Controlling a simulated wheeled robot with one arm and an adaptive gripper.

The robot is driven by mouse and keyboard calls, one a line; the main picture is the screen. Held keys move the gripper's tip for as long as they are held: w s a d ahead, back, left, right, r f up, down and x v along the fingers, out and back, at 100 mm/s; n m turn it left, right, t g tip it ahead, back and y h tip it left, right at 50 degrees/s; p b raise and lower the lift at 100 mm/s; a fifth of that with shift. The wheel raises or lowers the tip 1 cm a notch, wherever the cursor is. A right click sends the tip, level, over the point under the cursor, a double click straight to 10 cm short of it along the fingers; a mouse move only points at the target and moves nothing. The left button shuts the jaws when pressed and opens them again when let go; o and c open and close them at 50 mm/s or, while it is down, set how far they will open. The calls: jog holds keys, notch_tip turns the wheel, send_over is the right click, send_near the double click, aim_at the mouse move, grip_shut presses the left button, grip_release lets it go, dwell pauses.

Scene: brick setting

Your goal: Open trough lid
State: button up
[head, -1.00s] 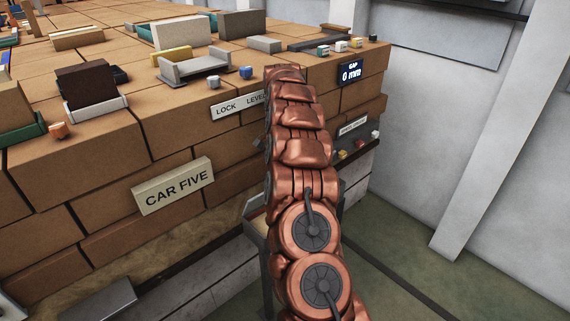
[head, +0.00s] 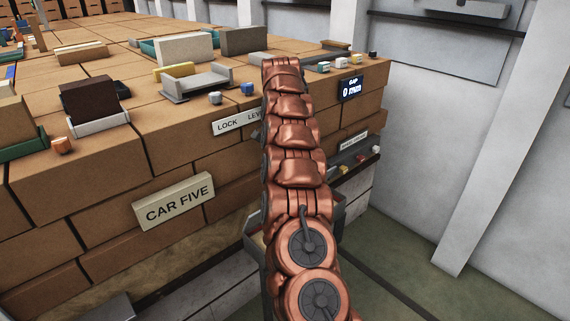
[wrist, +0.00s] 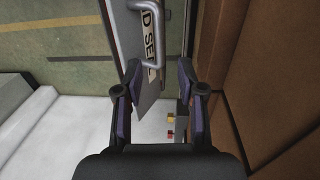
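In the wrist view a grey panel (wrist: 144,55) carries a bar handle (wrist: 165,28) and a white label with partly readable letters, "D SE". It looks like the trough lid, though I cannot tell for sure. My gripper (wrist: 160,78) is open, with its two dark fingers apart and nothing seen held between them. The fingers appear on either side of the panel's lower part, below the handle in the picture; I cannot tell whether they touch. In the head view my copper arm hides the gripper. A grey box-like edge (head: 252,243) shows beside the arm.
A gap display (head: 350,88) reads 0 mm. Small coloured cubes (head: 345,170) lie on a low ledge. Green floor (head: 400,255) is free at right.

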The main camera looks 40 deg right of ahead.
jog(key=shift+r, duration=0.1)
jog(key=shift+c, duration=0.9)
jog(key=shift+s+d+r, duration=0.1)
jog(key=shift+s+d, duration=0.15)
jog(key=shift+d, duration=0.05)
jog(key=shift+c, duration=1)
jog(key=s+d+t, duration=0.1)
jog(key=s, duration=0.1)
jog(key=s+d+r+t, duration=0.1)
jog(key=s+d+t, duration=0.1)
jog(key=s, duration=0.1)
jog(key=shift+s+d+r, duration=0.2)
jog(key=shift+s+r, duration=0.1)
jog(key=shift+s, duration=0.05)
grip_shut()
jog(key=s+a+r+t, duration=0.3)
jog(key=s+a+t, duration=0.1)
jog(key=s, duration=0.2)
jog(key=x, duration=0.4)
jog(key=p+x, duration=0.1)
jog(key=x, duration=0.3)
jog(key=w+x, duration=0.1)
jog(key=x, duration=0.3)
jog(key=shift+w+a+p, duration=0.1)
jog(key=shift+w+p, duration=0.05)
jog(key=shift+p, duration=0.15)
jog(key=shift+w+f, duration=0.4)
jog(key=shift+w, duration=0.35)
